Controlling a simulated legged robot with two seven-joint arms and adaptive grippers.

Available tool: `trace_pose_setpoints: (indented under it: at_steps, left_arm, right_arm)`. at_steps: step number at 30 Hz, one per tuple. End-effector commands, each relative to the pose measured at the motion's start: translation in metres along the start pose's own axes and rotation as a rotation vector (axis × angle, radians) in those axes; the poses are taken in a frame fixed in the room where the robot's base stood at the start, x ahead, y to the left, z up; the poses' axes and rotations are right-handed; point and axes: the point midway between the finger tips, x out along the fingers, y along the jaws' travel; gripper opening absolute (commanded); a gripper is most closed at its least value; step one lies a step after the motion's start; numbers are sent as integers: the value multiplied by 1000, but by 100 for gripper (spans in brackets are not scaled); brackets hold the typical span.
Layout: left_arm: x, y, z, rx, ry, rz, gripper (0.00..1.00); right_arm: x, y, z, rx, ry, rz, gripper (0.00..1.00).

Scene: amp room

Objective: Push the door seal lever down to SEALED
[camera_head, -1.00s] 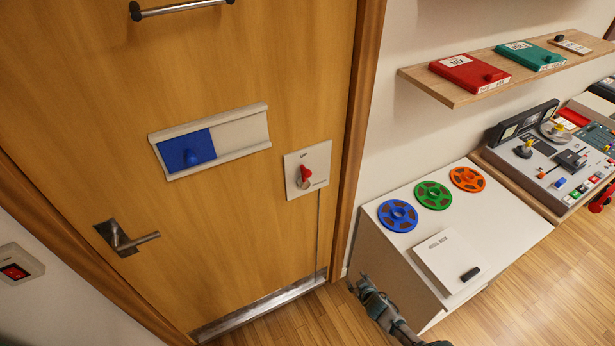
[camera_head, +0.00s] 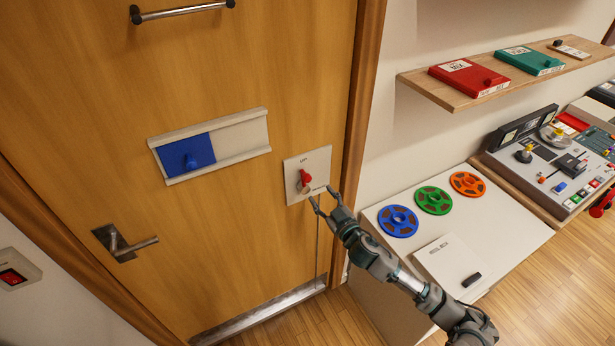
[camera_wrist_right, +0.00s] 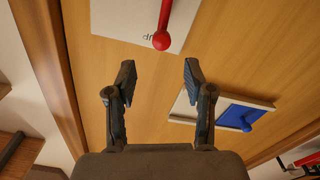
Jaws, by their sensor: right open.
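The door seal lever (camera_head: 305,178) is red and sits on a white plate (camera_head: 321,164) on the wooden door, with "UP" lettered at the plate's top. Its red knob points upward in the head view. The lever (camera_wrist_right: 162,38) also shows at the top of the right wrist view, beyond the fingertips. My right gripper (camera_head: 324,201) is open and empty, just below and right of the lever, near the plate's lower edge. In the right wrist view the open fingers (camera_wrist_right: 158,75) point toward the plate, apart from the lever. My left gripper is not in view.
A blue sliding panel (camera_head: 187,154) in a pale frame is left of the plate. A door handle (camera_head: 124,242) is lower left. The door frame (camera_head: 362,100) and a white cabinet (camera_head: 510,232) with coloured reels stand on the right, below a shelf (camera_head: 450,95).

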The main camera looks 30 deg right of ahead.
Motion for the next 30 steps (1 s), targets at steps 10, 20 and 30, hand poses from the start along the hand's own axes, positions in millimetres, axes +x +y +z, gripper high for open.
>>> trace_pose_setpoints:
  at_steps: [10, 20, 30]
  left_arm:
    - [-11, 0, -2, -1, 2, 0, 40]
    - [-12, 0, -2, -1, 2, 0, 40]
    - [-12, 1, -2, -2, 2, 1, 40]
  right_arm:
    - [75, 0, -3, 0, 1, 1, 53]
    - [99, 0, 0, -1, 0, -1, 53]
    - [99, -1, 0, 0, 0, -1, 20]
